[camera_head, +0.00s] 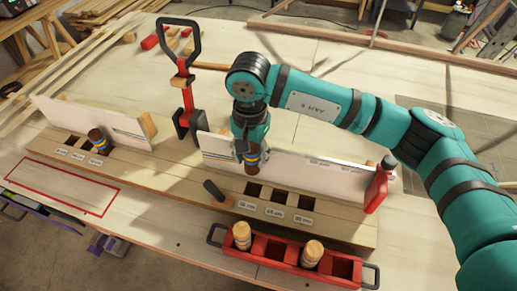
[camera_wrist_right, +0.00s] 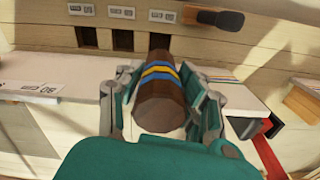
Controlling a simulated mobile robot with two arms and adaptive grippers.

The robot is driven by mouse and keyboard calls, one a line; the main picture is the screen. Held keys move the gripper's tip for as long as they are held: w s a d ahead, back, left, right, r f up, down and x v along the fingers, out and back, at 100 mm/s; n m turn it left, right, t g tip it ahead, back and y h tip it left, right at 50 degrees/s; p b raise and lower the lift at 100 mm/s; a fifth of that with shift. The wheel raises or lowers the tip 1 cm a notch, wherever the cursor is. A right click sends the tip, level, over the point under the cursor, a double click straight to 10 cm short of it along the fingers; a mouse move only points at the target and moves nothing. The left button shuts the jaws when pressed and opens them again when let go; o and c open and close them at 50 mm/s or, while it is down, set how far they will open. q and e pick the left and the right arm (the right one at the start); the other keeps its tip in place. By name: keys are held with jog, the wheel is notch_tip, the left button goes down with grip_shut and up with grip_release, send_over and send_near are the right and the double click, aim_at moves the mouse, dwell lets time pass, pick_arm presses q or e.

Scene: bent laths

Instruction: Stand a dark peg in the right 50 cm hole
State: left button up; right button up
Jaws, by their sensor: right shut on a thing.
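My right gripper (camera_head: 251,158) is shut on a dark brown peg with blue and yellow bands, seen best in the right wrist view (camera_wrist_right: 160,105). The peg looks roughly upright in the head view, just behind and above the leftmost hole (camera_head: 253,190) of the right block (camera_head: 335,226). That hole looks empty, with a label in front. Two more empty holes (camera_head: 279,195) lie to its right. In the wrist view the peg's far end overlaps the edge of the hole (camera_wrist_right: 160,41) nearest the black handle; the exact gap cannot be told. My left gripper is not in view.
Another dark banded peg (camera_head: 97,138) stands in the left block. A red tray (camera_head: 278,250) in front holds two light pegs (camera_head: 242,235). A white fence (camera_head: 300,165) runs behind the holes. A black handle (camera_head: 213,190) and red clamps (camera_head: 376,188) flank the right block.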

aim_at(252, 170)
jog(key=shift+s+a+f, duration=0.1)
jog(key=shift+s+f, duration=0.1)
jog(key=shift+f, duration=0.35)
notch_tip(252, 170, down, 3)
jog(key=shift+w+f+b, duration=0.15)
jog(key=shift+f+b, duration=0.05)
jog(key=shift+b, duration=0.35)
jog(key=shift+f, duration=0.8)
notch_tip(252, 170, down, 2)
jog(key=b, duration=0.2)
jog(key=shift+f+b, duration=0.15)
jog(key=shift+b, duration=0.15)
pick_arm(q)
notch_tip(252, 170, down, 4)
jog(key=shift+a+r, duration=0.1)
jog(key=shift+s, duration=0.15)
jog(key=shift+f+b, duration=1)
pick_arm(e)
jog(key=shift+f, duration=0.8)
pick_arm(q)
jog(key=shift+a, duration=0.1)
pick_arm(e)
jog(key=o, duration=1.3)
